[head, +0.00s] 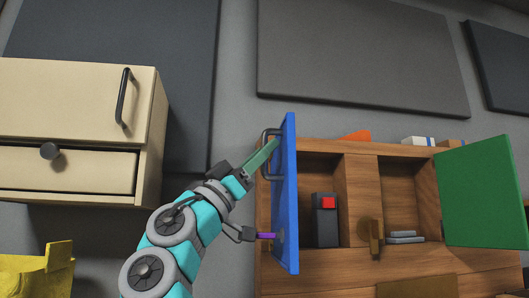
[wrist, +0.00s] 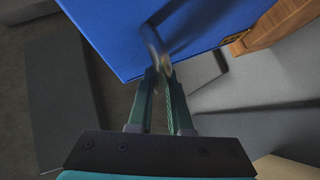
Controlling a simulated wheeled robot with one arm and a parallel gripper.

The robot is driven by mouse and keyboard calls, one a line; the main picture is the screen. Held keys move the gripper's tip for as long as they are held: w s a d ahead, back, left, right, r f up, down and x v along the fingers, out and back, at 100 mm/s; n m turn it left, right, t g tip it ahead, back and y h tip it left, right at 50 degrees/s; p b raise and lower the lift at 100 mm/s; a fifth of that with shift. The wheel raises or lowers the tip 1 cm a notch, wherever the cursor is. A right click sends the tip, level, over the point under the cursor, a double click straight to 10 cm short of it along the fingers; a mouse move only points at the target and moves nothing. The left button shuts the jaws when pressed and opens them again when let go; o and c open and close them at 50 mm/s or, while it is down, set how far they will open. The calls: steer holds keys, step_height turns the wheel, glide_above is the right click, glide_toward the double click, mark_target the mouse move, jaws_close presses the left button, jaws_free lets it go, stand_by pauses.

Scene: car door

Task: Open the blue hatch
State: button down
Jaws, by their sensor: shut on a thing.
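The blue hatch (head: 287,205) is a door on the left compartment of a wooden cabinet. In the head view it stands swung out, seen nearly edge-on, with the compartment beside it exposed. Its metal handle (head: 267,155) is on its outer face, on the left in the picture. My gripper (head: 266,157) is at this handle, with its green fingers touching it. In the wrist view my gripper's fingers (wrist: 160,80) close around the handle (wrist: 157,47), in front of the blue hatch (wrist: 120,30). The fingers hide part of the handle.
The wooden cabinet (head: 355,265) holds a dark object with a red top (head: 325,215) in the left compartment. A green door (head: 485,195) stands open at the right. A cream drawer cabinet (head: 70,110) is at the left, above a yellow bin (head: 35,272).

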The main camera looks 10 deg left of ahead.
steer(key=shift+w, duration=0.1)
steer(key=c, duration=0.8)
jaws_free()
steer(key=shift+c, duration=0.2)
steer(key=b+v, duration=0.2)
steer(key=v, duration=0.5)
steer(key=shift+s+f, duration=0.25)
steer(key=shift+f, duration=0.05)
steer(key=shift+a, duration=0.15)
